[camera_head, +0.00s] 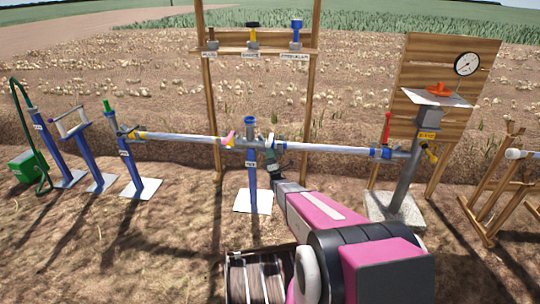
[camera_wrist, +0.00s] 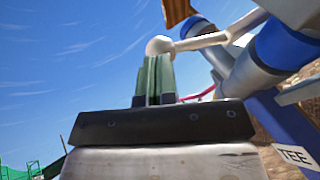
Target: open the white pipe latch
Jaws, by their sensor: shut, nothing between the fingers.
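The white pipe latch (camera_wrist: 203,41) is a pale lever with a round knob at its left end, beside a blue pipe joint in the wrist view. My gripper (camera_wrist: 157,62) is shut and empty, its dark green fingers upright side by side. The fingertips appear just under or beside the knob; I cannot tell whether they touch. In the head view my gripper (camera_head: 268,141) is at the blue tee post (camera_head: 251,170), just right of its top. The latch is too small and covered to make out there.
White pipes run left (camera_head: 185,138) and right (camera_head: 325,149) from the tee. A pink lever (camera_head: 229,139) sits left of the tee. A wooden rack (camera_head: 207,105) stands behind. A grey post with a red lever (camera_head: 387,128) and a gauge board (camera_head: 445,60) stand at right.

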